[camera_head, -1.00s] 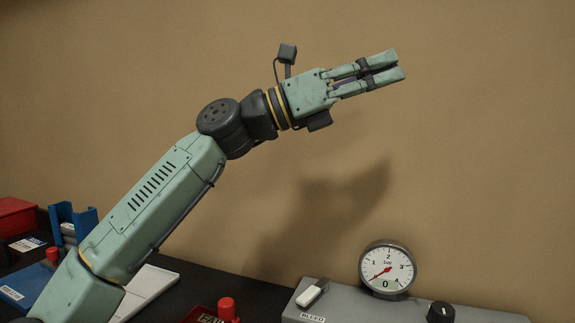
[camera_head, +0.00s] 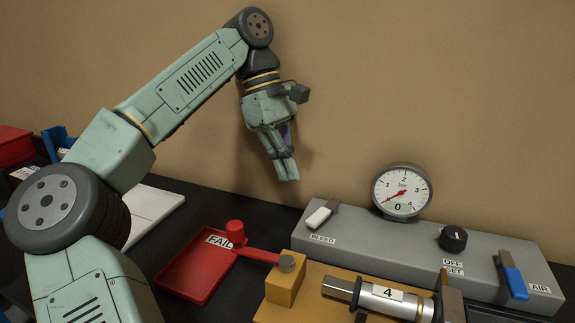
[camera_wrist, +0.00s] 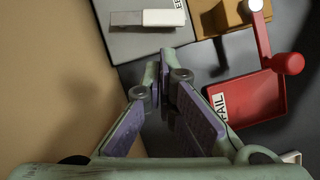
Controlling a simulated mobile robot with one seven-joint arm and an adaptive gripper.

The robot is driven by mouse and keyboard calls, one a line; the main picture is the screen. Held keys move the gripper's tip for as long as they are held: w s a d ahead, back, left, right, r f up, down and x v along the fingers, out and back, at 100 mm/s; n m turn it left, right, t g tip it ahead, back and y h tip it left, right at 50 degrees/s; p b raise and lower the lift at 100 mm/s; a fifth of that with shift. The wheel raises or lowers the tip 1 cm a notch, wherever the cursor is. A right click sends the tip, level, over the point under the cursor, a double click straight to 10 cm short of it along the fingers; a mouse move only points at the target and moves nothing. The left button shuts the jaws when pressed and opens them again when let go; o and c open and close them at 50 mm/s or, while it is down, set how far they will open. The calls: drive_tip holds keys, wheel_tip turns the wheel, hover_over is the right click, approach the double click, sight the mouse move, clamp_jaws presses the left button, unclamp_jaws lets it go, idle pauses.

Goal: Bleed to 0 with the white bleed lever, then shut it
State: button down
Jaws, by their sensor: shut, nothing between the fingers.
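The white bleed lever (camera_head: 319,217) sits at the left end of the grey panel (camera_head: 380,240), above its BLEED label. Its white handle points toward the front left. It also shows at the top of the wrist view (camera_wrist: 164,18). My gripper (camera_head: 289,176) is shut and empty, pointing down, above and to the left of the lever and apart from it. The gauge (camera_head: 402,192) stands at the panel's back. Its needle points to the lower left, at the low end of the scale, and a 0 shows on its face.
A black OFF/SET knob (camera_head: 453,239) and a blue AIR lever (camera_head: 514,277) are on the panel. A yellow fixture (camera_head: 286,280) with a red clamp handle (camera_head: 235,230) and metal cylinder (camera_head: 385,300) is in front. A red FAIL tray (camera_head: 190,285) lies left.

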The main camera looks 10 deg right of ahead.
sight(303, 223)
drive_tip(key=x, duration=0.6)
drive_tip(key=shift+s+d+f+p, duration=0.1)
drive_tip(key=shift+s+f+p, duration=0.05)
drive_tip(key=shift+f+p, duration=0.2)
drive_tip(key=shift+s+f+n+b, duration=0.1)
drive_tip(key=shift+s+n+b, duration=0.05)
drive_tip(key=shift+n+b, duration=0.4)
drive_tip(key=shift+s+n+t+h+b, duration=0.4)
drive_tip(key=shift+n+b, duration=0.05)
drive_tip(key=shift+n, duration=0.5)
drive_tip(key=shift+s+n, duration=0.25)
drive_tip(key=shift+n, duration=0.05)
drive_tip(key=shift+s+d, duration=0.15)
drive_tip(key=shift+s, duration=0.15)
